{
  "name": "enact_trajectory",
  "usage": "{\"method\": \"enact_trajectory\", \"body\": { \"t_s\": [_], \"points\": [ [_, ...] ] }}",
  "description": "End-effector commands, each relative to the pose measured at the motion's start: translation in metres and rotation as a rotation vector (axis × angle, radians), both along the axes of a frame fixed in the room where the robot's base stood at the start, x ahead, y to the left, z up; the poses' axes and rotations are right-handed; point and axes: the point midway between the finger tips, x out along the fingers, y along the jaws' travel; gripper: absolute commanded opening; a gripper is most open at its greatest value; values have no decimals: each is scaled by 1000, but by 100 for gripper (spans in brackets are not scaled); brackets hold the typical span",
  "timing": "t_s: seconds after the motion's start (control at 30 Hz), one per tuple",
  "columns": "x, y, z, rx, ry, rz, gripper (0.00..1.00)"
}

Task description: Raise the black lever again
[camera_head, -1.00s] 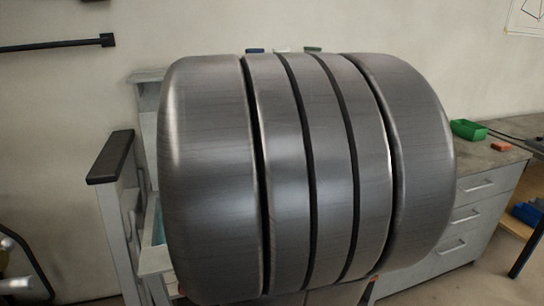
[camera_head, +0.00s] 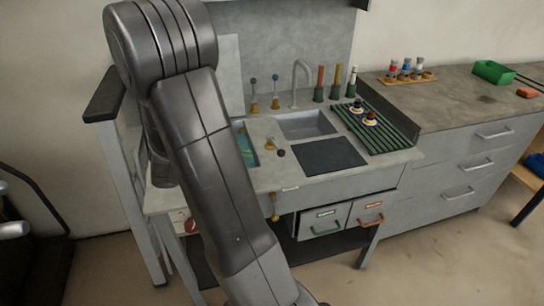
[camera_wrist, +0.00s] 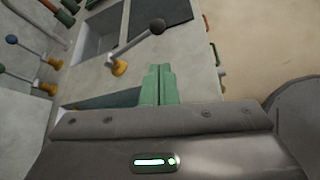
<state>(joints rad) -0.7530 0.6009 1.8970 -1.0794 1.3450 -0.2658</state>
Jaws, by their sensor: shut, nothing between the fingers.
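The black lever (camera_head: 281,153) stands on the worktop left of the dark square plate, its rod leaning down toward the front right from a yellow base. In the wrist view the black lever (camera_wrist: 157,26) shows its black knob, grey rod and yellow base whole. My gripper (camera_wrist: 158,72) has green fingers closed together with nothing between them. In that picture the fingertips are just below and right of the yellow base, apart from the knob. My arm hides the gripper in the head view.
A green rack (camera_head: 378,128) lies to the right. A dark-capped post (camera_head: 104,95) stands at left.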

Motion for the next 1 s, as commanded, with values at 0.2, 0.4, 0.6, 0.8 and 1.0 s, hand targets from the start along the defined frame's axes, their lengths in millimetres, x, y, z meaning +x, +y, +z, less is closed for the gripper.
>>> {"method": "enact_trajectory", "body": {
  "t_s": [0.2,0.4,0.6,0.8,1.0],
  "points": [
    [0,1,0,-2,0,3,0],
    [2,-3,-2,-2,0,1,0],
    [12,-23,-13,-2,0,-3,0],
    [26,-50,-29,-3,2,-3,0],
    [37,-70,-41,-2,1,-1,0]
  ]
}}
